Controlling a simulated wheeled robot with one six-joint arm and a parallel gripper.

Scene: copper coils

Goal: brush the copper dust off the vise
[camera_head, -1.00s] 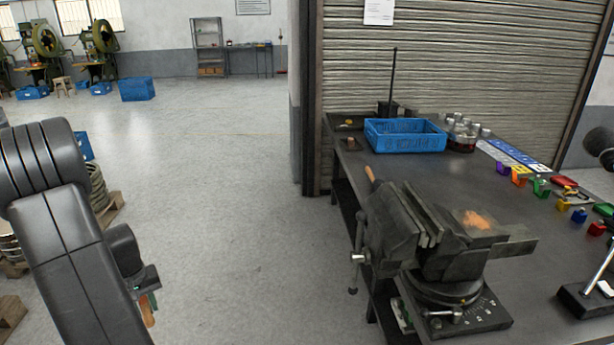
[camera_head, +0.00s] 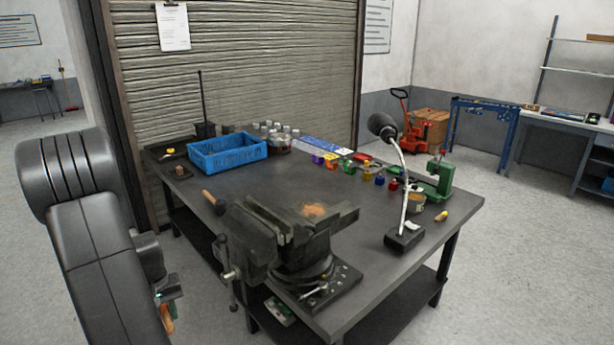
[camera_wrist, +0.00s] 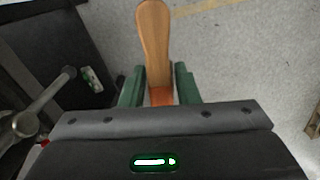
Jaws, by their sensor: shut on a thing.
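The dark vise (camera_head: 285,235) stands on the near left part of the workbench. A patch of orange copper dust (camera_head: 314,210) lies on its flat top, right of the jaws. My gripper (camera_wrist: 160,88) is shut on a wooden handle (camera_wrist: 154,45), which points up in the wrist view; an orange part shows between the fingers. The brush's bristles are not visible. In the head view the gripper is at the lower left, away from the vise, and the held brush (camera_head: 166,318) shows only partly. The vise's handle bar (camera_wrist: 45,103) shows at the left of the wrist view.
The workbench (camera_head: 400,270) also holds a blue crate (camera_head: 228,153), a hammer-like wooden handle (camera_head: 210,198), several coloured small blocks, a black-headed lamp (camera_head: 404,238) and a green tool (camera_head: 437,178). A roller shutter (camera_head: 240,70) stands behind. Floor is clear left of the bench.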

